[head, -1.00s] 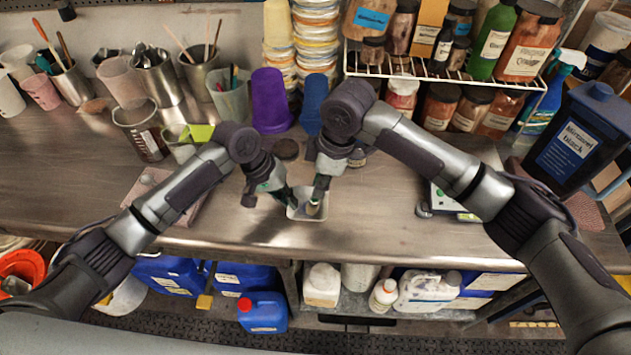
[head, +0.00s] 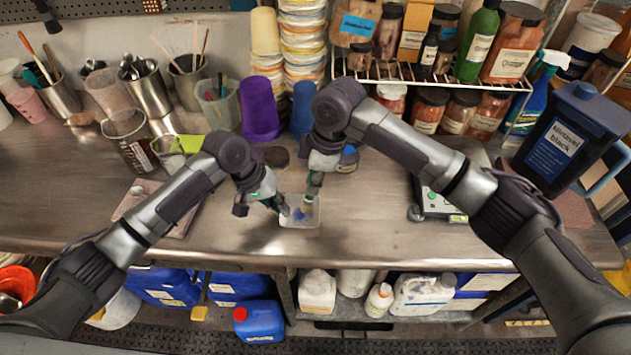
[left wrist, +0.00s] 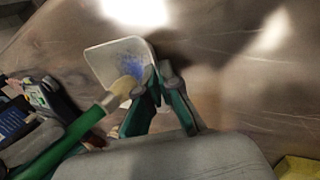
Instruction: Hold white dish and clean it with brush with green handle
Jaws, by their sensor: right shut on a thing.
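The white dish (head: 303,223) is just above or at the metal worktop near its front edge; I cannot tell which. A blue stain shows inside it. My left gripper (head: 284,209) is shut on the dish's left rim. In the left wrist view its fingers (left wrist: 161,76) meet at a corner of the dish (left wrist: 100,60). My right gripper (head: 315,181) is shut on the brush with the green handle (left wrist: 62,146). The brush's pale head (head: 307,202) is at the dish's back part, close to the stain. Whether its bristles touch the dish is unclear.
A purple cup (head: 260,110) and a blue cup (head: 302,108) stand behind my grippers. A scale (head: 437,200) is at the right, by the dark blue jug (head: 570,140). Several tool cups stand back left. The worktop just in front of the dish is clear.

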